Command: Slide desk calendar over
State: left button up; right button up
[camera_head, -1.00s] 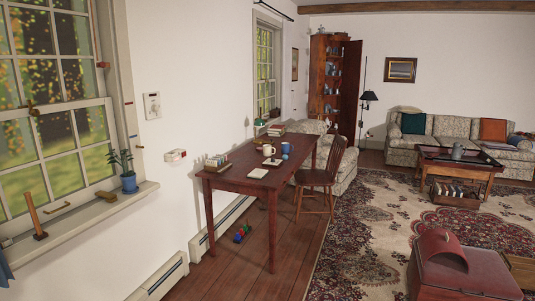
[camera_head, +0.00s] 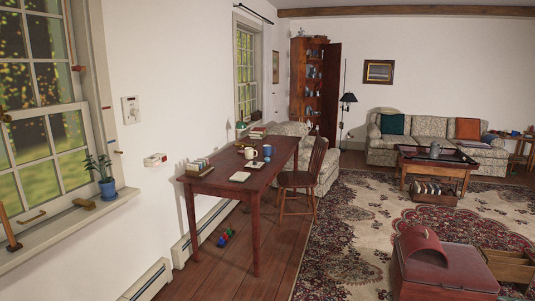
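A dark red wooden desk (camera_head: 217,182) stands against the white wall, left of the middle in the head view. Near its left end is a small upright item with several light and dark parts (camera_head: 198,168); I cannot tell whether it is the desk calendar or a row of books. A flat pale pad (camera_head: 240,176) lies near the front edge. A white mug (camera_head: 250,153) and a blue cup (camera_head: 267,150) stand farther back. Neither of my grippers is in view.
A wooden chair (camera_head: 300,180) stands at the desk's right side. Small coloured objects (camera_head: 226,236) lie on the floor under the desk. A red chest (camera_head: 443,266) stands at the lower right. Bare wood floor (camera_head: 272,262) and a patterned rug (camera_head: 345,235) lie between.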

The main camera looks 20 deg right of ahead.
aim_at(260, 165)
jog(key=i+z, duration=0.25)
jog(key=i, duration=2.15)
